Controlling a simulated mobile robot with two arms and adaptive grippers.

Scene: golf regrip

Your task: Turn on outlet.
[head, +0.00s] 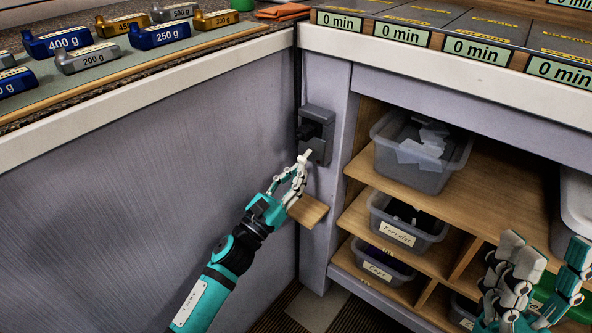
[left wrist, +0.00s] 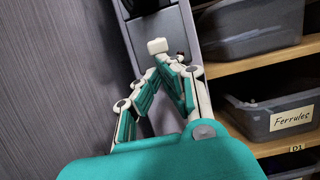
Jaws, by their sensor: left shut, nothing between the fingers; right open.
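The outlet (head: 317,122) is a dark grey box on the grey post in the corner between the two counters. A black plug-like part (head: 306,131) sticks out of its left side. My left gripper (head: 303,160) is shut and empty, with its pale fingertips at the lower part of the outlet. I cannot tell whether they touch it. The fingertips partly cover the outlet's lower face, and no switch position can be made out. My right gripper (head: 546,262) is open at the lower right.
A wooden shelf unit (head: 481,165) with labelled plastic bins (head: 407,229) stands right of the outlet. A small wooden ledge (head: 307,211) is below the outlet. The left counter (head: 150,94) holds several weights. The right counter's edge (head: 420,60) overhangs the shelves.

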